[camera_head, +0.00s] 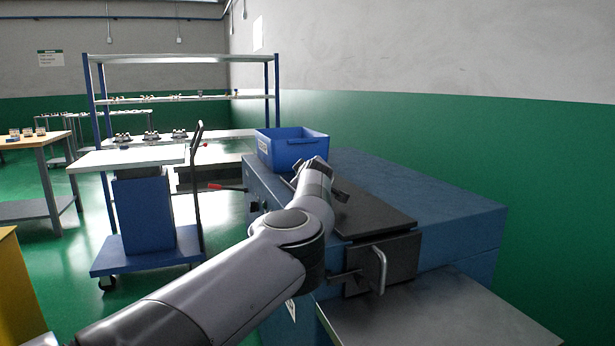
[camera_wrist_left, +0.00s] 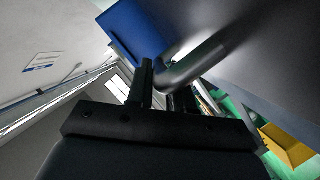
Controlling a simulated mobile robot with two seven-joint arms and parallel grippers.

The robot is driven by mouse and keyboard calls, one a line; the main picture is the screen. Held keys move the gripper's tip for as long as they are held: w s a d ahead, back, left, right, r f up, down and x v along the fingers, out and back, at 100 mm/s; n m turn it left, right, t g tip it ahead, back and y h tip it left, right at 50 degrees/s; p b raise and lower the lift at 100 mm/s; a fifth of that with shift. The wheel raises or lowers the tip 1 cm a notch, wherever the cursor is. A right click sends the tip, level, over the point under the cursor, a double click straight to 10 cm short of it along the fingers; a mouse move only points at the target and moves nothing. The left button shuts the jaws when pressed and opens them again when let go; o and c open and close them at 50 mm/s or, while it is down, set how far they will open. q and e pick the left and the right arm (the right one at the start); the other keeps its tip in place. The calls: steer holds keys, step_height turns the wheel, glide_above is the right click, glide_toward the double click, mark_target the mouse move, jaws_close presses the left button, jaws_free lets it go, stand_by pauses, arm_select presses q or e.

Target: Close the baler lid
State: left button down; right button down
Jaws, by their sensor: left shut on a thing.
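The blue baler (camera_head: 440,205) stands right of centre in the head view. A dark flat plate (camera_head: 372,212), apparently its lid, lies about level with its top; I cannot tell whether it is fully down. My left arm reaches over the baler's near side, and its wrist hides much of the left gripper. In the left wrist view my left gripper (camera_wrist_left: 163,80) is shut on a grey bar handle (camera_wrist_left: 195,65) beside a large dark surface. A dark front panel with a second, bent metal handle (camera_head: 380,270) faces me. My right gripper is not in view.
A blue bin (camera_head: 290,150) stands on the baler's far end. A grey table (camera_head: 430,315) lies in front of the baler. A blue cart (camera_head: 148,215) with a pale top stands to the left, and a red-tipped lever (camera_head: 230,188) sticks out towards it. A green wall runs behind.

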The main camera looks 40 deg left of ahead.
arm_select(q)
steer(key=c, duration=1.1)
jaws_free()
steer(key=shift+s+f, duration=0.1)
steer(key=shift+f, duration=0.45)
steer(key=shift+r, duration=0.1)
steer(key=shift+r, duration=0.15)
steer(key=shift+s+d+r, duration=0.1)
steer(key=shift+r, duration=0.05)
steer(key=shift+s+d+r+p, duration=0.2)
steer(key=shift+s+d+p, duration=0.05)
steer(key=shift+d+p, duration=0.1)
steer(key=shift+s+d, duration=0.45)
steer(key=shift+v, duration=2.25)
